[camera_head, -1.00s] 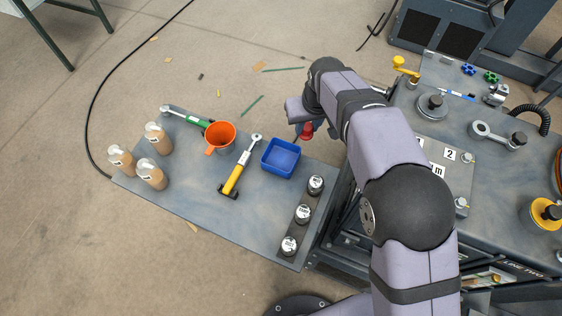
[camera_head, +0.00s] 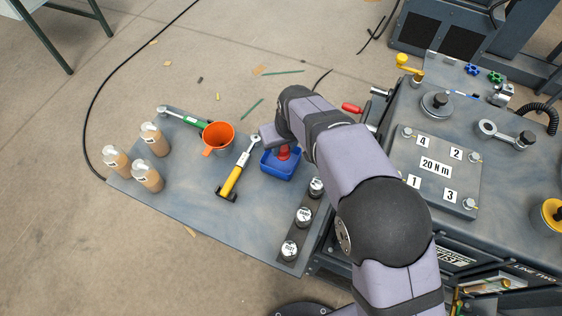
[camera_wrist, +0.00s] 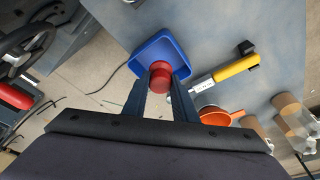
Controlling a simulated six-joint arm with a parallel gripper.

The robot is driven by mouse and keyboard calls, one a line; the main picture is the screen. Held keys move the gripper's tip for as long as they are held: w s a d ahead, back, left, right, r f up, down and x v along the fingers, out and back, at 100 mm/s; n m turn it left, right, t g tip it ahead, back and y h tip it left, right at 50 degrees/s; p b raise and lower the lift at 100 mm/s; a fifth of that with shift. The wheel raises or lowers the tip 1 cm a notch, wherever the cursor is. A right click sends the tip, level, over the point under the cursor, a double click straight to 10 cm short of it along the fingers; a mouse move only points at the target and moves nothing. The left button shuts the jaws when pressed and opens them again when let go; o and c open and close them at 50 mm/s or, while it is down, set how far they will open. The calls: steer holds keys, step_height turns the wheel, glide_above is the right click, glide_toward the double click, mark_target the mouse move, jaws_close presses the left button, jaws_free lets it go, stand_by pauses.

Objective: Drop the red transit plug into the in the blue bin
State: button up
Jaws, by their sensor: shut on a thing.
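The red transit plug (camera_head: 284,152) shows just below my wrist in the head view, in line with the blue bin. In the wrist view the plug (camera_wrist: 160,76) sits between the two fingertips, and my gripper (camera_wrist: 159,88) is shut on it. The blue bin (camera_head: 279,172) stands on the side table. In the wrist view the bin (camera_wrist: 152,44) lies just beyond the plug, which overlaps its near part. The exact height of the plug over the bin cannot be told. In the head view my wrist hides the fingers.
A yellow-handled wrench (camera_head: 231,180) and an orange funnel (camera_head: 217,137) lie left of the bin. Several bottles (camera_head: 148,176) stand at the table's left. Labelled weights (camera_head: 303,217) sit in a strip at lower right. The machine (camera_head: 436,165) is to the right.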

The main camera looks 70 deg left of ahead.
steer(key=shift+d+b+x, duration=0.25)
steer(key=shift+b+x, duration=0.3)
steer(key=shift+x, duration=0.4)
steer(key=shift+d+b+x, duration=0.2)
steer(key=shift+b+x, duration=0.35)
steer(key=shift+x, duration=0.4)
steer(key=o, duration=1.1)
steer(key=shift+o, duration=0.2)
steer(key=shift+b+v, duration=0.95)
steer(key=shift+v, duration=2.65)
